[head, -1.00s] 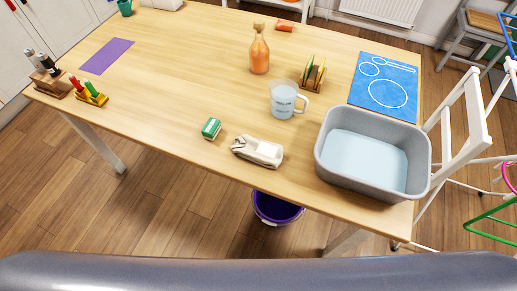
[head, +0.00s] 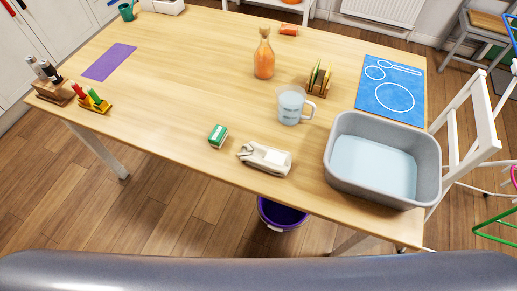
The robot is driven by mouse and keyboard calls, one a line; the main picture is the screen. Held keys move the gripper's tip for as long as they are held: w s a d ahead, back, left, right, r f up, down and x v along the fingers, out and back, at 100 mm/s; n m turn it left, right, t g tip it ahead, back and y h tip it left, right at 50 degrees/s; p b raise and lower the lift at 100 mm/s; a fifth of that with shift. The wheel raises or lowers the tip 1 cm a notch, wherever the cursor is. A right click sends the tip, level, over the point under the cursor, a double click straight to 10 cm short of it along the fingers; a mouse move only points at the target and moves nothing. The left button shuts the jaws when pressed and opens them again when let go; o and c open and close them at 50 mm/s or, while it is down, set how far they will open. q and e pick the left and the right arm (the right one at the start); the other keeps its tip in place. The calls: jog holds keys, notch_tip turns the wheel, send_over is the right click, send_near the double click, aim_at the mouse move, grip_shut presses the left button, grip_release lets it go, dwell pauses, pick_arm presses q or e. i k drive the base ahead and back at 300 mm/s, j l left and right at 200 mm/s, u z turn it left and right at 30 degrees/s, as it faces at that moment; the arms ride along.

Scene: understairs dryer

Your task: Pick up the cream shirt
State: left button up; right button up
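A small folded cream cloth (head: 252,154) lies near the front edge of the wooden table (head: 180,80), right of the table's middle. It looks like the cream shirt, but its shape is too small to be sure. A paler white patch shows on its right part. Neither of my grippers is in view, and nothing is touching the cloth.
A grey basin (head: 433,170) with pale water stands right of the cloth. A measuring jug (head: 289,108), an orange bottle (head: 264,60) and a green-and-white block (head: 218,136) are nearby. A purple bucket (head: 284,214) is below the table edge. A white chair (head: 470,140) stands at right.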

aim_at(270, 159)
jog(key=i+j, duration=0.2)
jog(key=j, duration=0.15)
jog(key=i+j+z, duration=0.1)
jog(key=j, duration=0.25)
jog(key=i+j, duration=0.3)
jog(key=j+z, duration=0.05)
